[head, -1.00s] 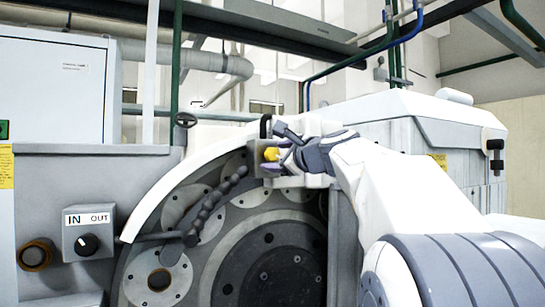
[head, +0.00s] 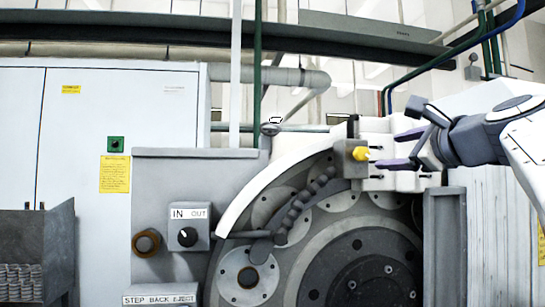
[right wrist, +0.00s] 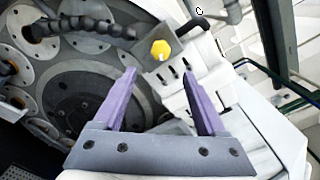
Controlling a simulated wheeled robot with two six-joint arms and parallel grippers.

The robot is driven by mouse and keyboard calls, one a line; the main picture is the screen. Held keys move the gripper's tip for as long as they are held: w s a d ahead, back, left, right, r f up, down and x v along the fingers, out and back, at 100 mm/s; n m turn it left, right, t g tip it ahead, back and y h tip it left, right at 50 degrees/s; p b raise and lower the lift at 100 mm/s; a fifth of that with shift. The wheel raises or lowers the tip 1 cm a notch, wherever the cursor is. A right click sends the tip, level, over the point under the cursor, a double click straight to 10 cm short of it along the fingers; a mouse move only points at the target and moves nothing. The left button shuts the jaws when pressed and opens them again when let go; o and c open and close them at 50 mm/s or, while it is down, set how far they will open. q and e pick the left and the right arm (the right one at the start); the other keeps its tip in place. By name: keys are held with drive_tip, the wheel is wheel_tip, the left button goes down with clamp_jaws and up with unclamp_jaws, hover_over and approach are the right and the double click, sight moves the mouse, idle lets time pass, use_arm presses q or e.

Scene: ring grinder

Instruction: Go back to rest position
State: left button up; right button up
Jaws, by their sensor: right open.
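My right gripper (head: 392,151) is open and empty in the head view, with its purple fingers pointing left toward the yellow knob (head: 361,154) on the grinder. There is a gap between the fingertips and the knob. In the right wrist view the two purple fingers of my right gripper (right wrist: 163,82) are spread wide with nothing between them, and the yellow knob (right wrist: 160,49) sits beyond them on its grey block. My left gripper shows in neither view.
The ring grinder's round face (head: 345,245) fills the lower middle, under a white curved guard (head: 262,185). An IN/OUT switch box (head: 189,227) is to its left. A dark bin (head: 38,250) stands at the far left. A white cabinet (head: 150,105) is behind.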

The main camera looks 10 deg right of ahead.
idle(0.3)
drive_tip(key=w+a+f+n+g+y, duration=0.1)
drive_tip(key=a+f+n+g+y, duration=0.35)
drive_tip(key=a+f, duration=0.8)
drive_tip(key=w+a+f+n+g+y, duration=0.2)
drive_tip(key=a+f+n+g, duration=0.3)
drive_tip(key=a+f+n, duration=0.75)
drive_tip(key=s+a+f+n+g, duration=0.25)
drive_tip(key=s+f, duration=0.25)
drive_tip(key=f, duration=0.3)
drive_tip(key=s+a+f+n+g, duration=0.2)
drive_tip(key=s+a+f+n, duration=0.15)
drive_tip(key=s+f, duration=0.3)
drive_tip(key=s+f+n+g+h, duration=0.4)
drive_tip(key=s+f+n, duration=0.6)
drive_tip(key=s+f, duration=0.2)
drive_tip(key=shift+s+f+n, duration=0.2)
drive_tip(key=shift+s+n, duration=0.2)
drive_tip(key=shift+s, duration=0.3)
drive_tip(key=shift+s+d+f+h, duration=0.1)
drive_tip(key=shift+s+f+h, duration=0.05)
drive_tip(key=shift+h, duration=0.1)
drive_tip(key=shift+c, duration=0.3)
